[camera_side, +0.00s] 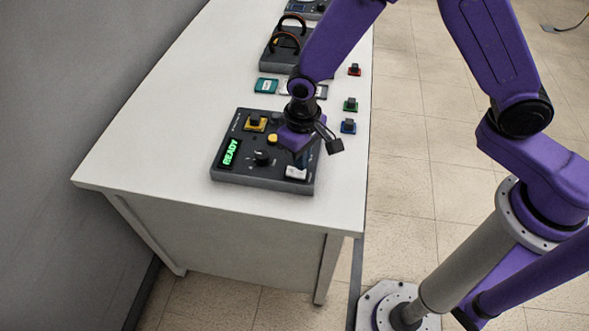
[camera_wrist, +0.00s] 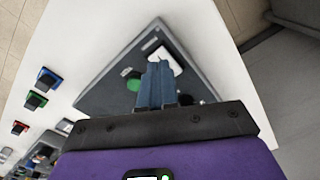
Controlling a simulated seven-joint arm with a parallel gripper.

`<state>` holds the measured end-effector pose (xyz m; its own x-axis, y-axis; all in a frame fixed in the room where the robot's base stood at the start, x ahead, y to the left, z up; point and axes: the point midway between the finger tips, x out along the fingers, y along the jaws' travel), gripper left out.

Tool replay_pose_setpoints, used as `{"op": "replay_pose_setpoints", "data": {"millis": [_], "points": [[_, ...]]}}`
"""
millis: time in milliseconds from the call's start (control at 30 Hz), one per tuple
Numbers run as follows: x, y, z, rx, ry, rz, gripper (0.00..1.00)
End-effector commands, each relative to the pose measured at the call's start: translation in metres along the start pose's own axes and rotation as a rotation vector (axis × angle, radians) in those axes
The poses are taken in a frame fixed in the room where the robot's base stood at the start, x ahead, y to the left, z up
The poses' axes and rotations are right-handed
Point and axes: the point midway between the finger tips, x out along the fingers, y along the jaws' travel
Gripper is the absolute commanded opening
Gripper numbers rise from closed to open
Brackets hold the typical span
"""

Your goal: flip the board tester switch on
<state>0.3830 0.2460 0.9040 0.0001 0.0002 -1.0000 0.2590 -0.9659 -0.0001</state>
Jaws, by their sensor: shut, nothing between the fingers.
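The board tester (camera_side: 222,172) is a dark grey panel lying near the front end of the white table. Its small display (camera_side: 229,152) reads READY in green. A white rocker-like switch (camera_side: 296,173) sits at its front right corner; its on or off position is too small to tell. My gripper (camera_side: 304,160) is shut and empty, pointing down just behind the switch. In the wrist view the blue-grey fingers (camera_wrist: 159,67) overlap the near edge of the white switch (camera_wrist: 168,60). I cannot tell whether they touch it.
The tester also carries a black knob (camera_side: 263,158), a yellow button (camera_side: 272,140) and a yellow socket with a black block (camera_side: 257,121). Blue (camera_side: 348,126), green (camera_side: 350,104) and red (camera_side: 354,69) blocks line the right table edge. A device with orange-brown loops (camera_side: 285,42) stands behind.

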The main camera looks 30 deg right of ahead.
Motion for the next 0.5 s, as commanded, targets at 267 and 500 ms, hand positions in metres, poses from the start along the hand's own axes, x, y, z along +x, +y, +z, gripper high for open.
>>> {"op": "replay_pose_setpoints", "data": {"millis": [267,500], "points": [[-0.02,0.0,0.0,0.0,0.001,-0.001,0.0],[-0.036,0.0,-0.001,0.0,0.002,-0.001,0.0]]}}
